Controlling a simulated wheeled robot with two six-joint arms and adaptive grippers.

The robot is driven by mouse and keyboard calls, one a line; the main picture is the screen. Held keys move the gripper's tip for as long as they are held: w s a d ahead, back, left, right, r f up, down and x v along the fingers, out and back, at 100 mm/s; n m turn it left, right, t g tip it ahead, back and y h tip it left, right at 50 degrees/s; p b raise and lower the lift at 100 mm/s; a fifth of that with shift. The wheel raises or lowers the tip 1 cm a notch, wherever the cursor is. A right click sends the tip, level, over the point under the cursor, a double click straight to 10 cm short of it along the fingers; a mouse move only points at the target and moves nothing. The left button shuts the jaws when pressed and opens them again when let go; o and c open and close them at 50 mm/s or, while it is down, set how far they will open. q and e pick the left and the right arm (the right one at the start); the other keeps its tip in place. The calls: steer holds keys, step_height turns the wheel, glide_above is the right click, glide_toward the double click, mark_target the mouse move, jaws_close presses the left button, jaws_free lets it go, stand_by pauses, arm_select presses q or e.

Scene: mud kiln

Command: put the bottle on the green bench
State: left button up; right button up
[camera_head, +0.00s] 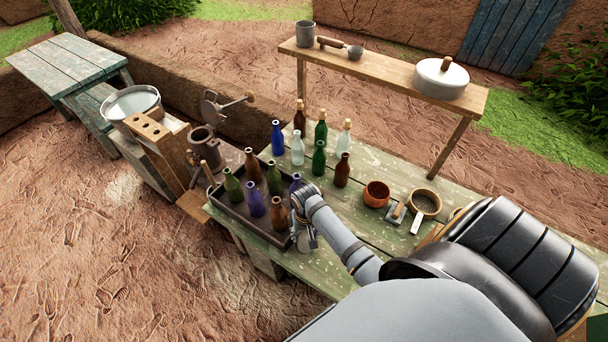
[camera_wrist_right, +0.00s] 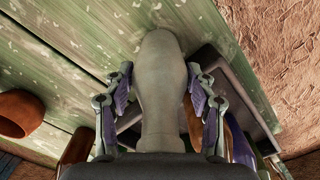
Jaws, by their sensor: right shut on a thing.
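My right gripper (camera_head: 303,228) is at the right edge of the dark tray, over the green bench (camera_head: 350,268). In the wrist view its fingers close from both sides on a pale grey bottle (camera_wrist_right: 160,115). The worn green planks (camera_wrist_right: 60,60) lie behind the bottle there, and the tray (camera_wrist_right: 240,75) is at the right. I cannot tell whether the bottle touches the bench. In the head view the hand hides most of the bottle. My left gripper is not in view.
The tray (camera_head: 236,221) holds several green, blue and brown bottles. More bottles, such as a brown one (camera_head: 342,170), stand behind it. An orange pot (camera_head: 376,194) and a wooden-rimmed cup (camera_head: 424,203) are right. A plank shelf (camera_head: 400,76) stands behind.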

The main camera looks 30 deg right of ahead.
steer(key=o, duration=1)
steer(key=shift+s+a, duration=0.15)
steer(key=shift+s, duration=0.15)
steer(key=shift+c, duration=0.2)
steer(key=shift+o, duration=1.2)
steer(key=shift+s+a+r, duration=0.15)
steer(key=shift+s, duration=0.1)
steer(key=shift+o, duration=1.1)
steer(key=shift+s+r, duration=0.1)
steer(key=shift+s, duration=0.05)
steer(key=shift+w, duration=0.25)
steer(key=shift+r, duration=0.35)
step_height(320, 180, up, 10)
steer(key=b, duration=0.2)
steer(key=shift+r+b, duration=0.15)
steer(key=shift+b, duration=0.2)
steer(key=shift+s+r, duration=0.15)
steer(key=shift+r, duration=0.3)
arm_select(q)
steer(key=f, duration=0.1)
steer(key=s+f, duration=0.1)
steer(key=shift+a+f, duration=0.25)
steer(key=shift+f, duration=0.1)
